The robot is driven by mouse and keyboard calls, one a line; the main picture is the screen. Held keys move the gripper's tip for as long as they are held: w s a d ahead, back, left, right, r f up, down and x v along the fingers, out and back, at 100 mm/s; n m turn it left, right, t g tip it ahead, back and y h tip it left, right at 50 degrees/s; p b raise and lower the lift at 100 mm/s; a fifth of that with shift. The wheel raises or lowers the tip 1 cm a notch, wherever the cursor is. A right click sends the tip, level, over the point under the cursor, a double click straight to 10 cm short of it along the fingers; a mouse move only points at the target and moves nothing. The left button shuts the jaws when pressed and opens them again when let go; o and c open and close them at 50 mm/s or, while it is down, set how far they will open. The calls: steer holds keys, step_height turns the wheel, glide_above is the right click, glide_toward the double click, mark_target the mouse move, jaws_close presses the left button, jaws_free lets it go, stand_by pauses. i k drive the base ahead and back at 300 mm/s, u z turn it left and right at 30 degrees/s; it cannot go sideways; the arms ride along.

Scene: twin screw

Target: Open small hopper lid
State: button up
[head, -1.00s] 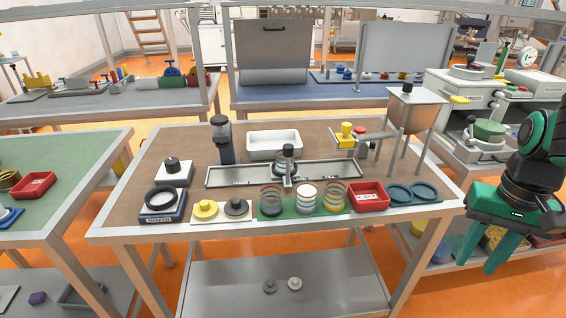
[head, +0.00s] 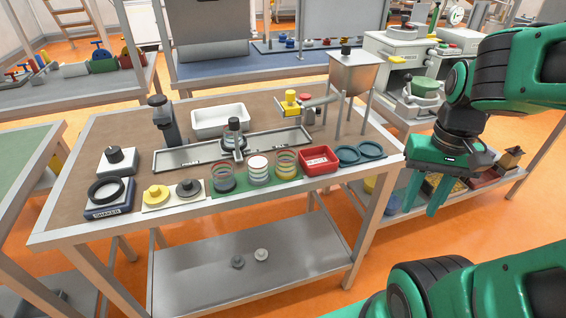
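A grey metal hopper (head: 356,76) stands on thin legs at the back right of the work table. A flat lid with a dark knob (head: 346,50) lies on top of it and looks shut. My gripper (head: 420,208) hangs in the air at the right, in front of and to the right of the hopper, pointing down. Its two green fingers are spread apart with nothing between them. The gripper is well clear of the lid. Nothing hides the hopper's top.
The work table (head: 75,208) holds a red bin (head: 319,160), blue-green rings (head: 362,153), a white tray (head: 220,119) and a yellow-topped device (head: 291,99) beside the hopper. A white machine (head: 405,65) stands behind right.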

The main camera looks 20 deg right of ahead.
mark_target(348, 58)
steer(key=z, duration=1.35)
steer(key=k, duration=0.5)
steer(key=u, duration=1.3)
